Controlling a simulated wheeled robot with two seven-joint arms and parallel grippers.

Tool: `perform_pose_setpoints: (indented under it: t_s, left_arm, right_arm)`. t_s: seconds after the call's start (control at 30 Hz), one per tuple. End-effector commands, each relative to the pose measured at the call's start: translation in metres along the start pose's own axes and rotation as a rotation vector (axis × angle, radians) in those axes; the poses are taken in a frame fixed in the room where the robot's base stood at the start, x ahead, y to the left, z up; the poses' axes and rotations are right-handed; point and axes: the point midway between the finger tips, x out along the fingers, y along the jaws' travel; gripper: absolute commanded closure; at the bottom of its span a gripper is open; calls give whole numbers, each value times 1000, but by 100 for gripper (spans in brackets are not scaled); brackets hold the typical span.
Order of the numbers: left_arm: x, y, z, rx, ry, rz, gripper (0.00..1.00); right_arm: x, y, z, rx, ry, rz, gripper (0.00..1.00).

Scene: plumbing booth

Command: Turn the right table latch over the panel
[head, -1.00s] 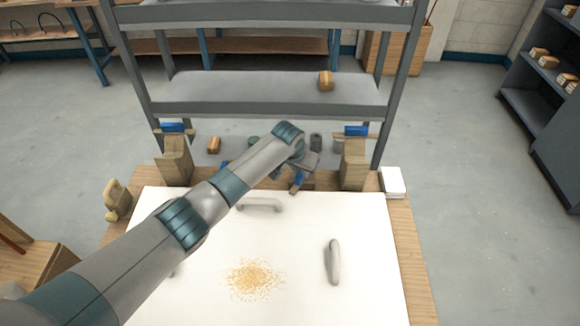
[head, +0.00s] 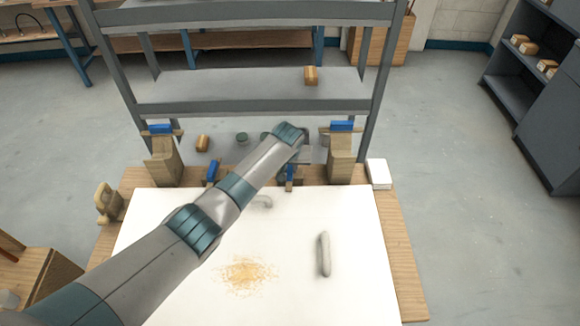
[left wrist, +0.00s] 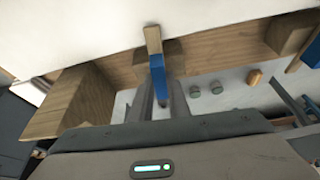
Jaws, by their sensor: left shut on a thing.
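The white panel (head: 290,240) lies on the wooden table, and its edge fills the top of the left wrist view (left wrist: 70,25). The right table latch (head: 290,174) is a wooden bar with a blue grip at the table's far edge. In the left wrist view the latch (left wrist: 153,42) points straight across the edge, its bare wooden end over the panel. My left gripper (left wrist: 161,95) is shut on the latch's blue part, one finger on each side. In the head view this gripper (head: 297,160) is partly hidden by my arm. My right gripper is not in view.
The left latch (head: 212,172) stands slanted along the same edge. Wooden blocks with blue-topped clamps (head: 342,155) flank the far edge. A grey shelf rack (head: 250,90) stands behind. The panel carries pale handles (head: 323,255) and scattered sawdust (head: 247,274).

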Motion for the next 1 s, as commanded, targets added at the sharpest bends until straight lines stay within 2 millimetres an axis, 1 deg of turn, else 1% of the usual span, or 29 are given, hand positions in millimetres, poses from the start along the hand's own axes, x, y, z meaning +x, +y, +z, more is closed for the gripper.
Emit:
perform_pose_setpoints:
  t_s: [0.03,0.07,0.1,0.47,0.63,0.87,1.0]
  left_arm:
    - [-2,0,-2,0,5,1,82]
    - [-2,0,-2,1,5,1,75]
    - [-2,0,-2,1,5,1,66]
    - [-1,0,-1,1,2,1,66]
    - [-6,0,-1,1,2,1,66]
    - [-24,0,-1,2,3,1,66]
    - [-41,1,-1,2,5,3,66]
  right_arm:
    - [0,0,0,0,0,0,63]
    - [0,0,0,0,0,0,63]
    - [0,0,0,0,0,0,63]
    - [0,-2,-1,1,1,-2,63]
    - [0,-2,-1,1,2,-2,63]
    - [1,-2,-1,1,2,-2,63]
    - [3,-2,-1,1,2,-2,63]
